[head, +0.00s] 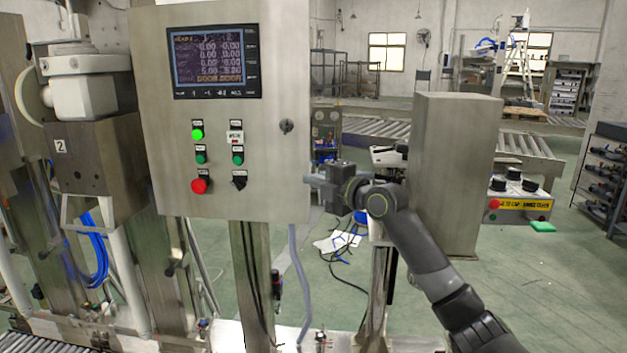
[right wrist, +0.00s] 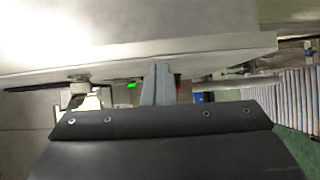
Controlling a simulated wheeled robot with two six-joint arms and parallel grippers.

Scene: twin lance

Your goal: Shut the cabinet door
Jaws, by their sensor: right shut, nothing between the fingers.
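The cabinet door (head: 262,150) is a grey metal panel at the left centre of the head view. It carries a screen (head: 216,62), several buttons and a small lock (head: 286,126) near its right edge. Whether it stands ajar is hard to tell. My right gripper (head: 311,180) is shut and empty at the door's lower right edge; contact cannot be told. In the right wrist view its closed fingers (right wrist: 158,84) point at a light metal panel edge (right wrist: 210,52). My left gripper is not in view.
A machine marked 2 (head: 88,160) stands left of the door. A grey hose (head: 297,280) hangs below the door.

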